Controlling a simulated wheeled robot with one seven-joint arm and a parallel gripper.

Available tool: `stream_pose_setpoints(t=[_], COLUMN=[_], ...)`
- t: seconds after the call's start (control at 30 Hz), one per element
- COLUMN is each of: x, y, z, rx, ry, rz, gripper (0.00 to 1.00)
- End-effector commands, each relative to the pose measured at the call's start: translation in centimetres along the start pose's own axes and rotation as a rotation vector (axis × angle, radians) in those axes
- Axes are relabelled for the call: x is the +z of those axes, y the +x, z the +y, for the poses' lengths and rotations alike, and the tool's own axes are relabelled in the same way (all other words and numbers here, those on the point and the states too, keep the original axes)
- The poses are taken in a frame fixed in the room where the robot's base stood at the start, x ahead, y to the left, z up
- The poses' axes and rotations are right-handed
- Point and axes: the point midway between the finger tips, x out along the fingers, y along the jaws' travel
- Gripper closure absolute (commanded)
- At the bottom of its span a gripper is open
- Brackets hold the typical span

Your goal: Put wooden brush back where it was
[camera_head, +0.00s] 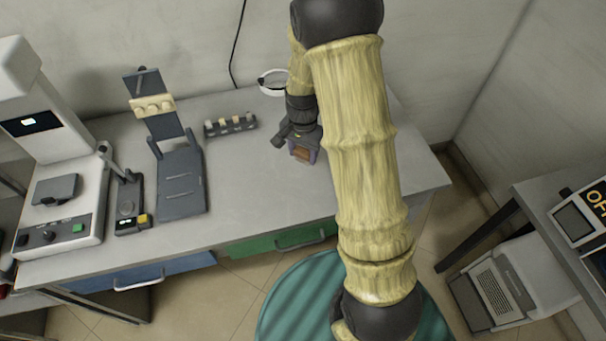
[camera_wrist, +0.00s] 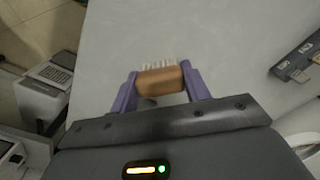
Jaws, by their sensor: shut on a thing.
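The wooden brush (camera_wrist: 161,82) shows in the wrist view as a brown block with pale bristles along its far edge. My gripper (camera_wrist: 160,88) has its two purple fingers shut on the brush, one at each end. In the head view my gripper (camera_head: 303,152) is over the right part of the grey table (camera_head: 250,185), with the brown brush (camera_head: 301,155) between its fingers. I cannot tell whether the brush touches the table top.
A small dark rack (camera_head: 230,125) with several pale pieces stands left of my gripper. A white round dish (camera_head: 271,82) is behind, partly hidden by my arm. A dark stand (camera_head: 165,130) and a white instrument (camera_head: 60,160) are at left. The table's front middle is clear.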

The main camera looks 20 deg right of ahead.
Motion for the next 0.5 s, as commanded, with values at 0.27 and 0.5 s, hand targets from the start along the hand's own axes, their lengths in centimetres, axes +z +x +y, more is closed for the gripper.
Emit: stream_pose_setpoints(t=[0.27,0.5], x=[0.1,0.0], y=[4.6,4.9], z=[0.1,0.0], rx=[0.002,0.0], ry=[-0.001,-0.001], rz=[-0.003,0.0], gripper=[0.75,0.75])
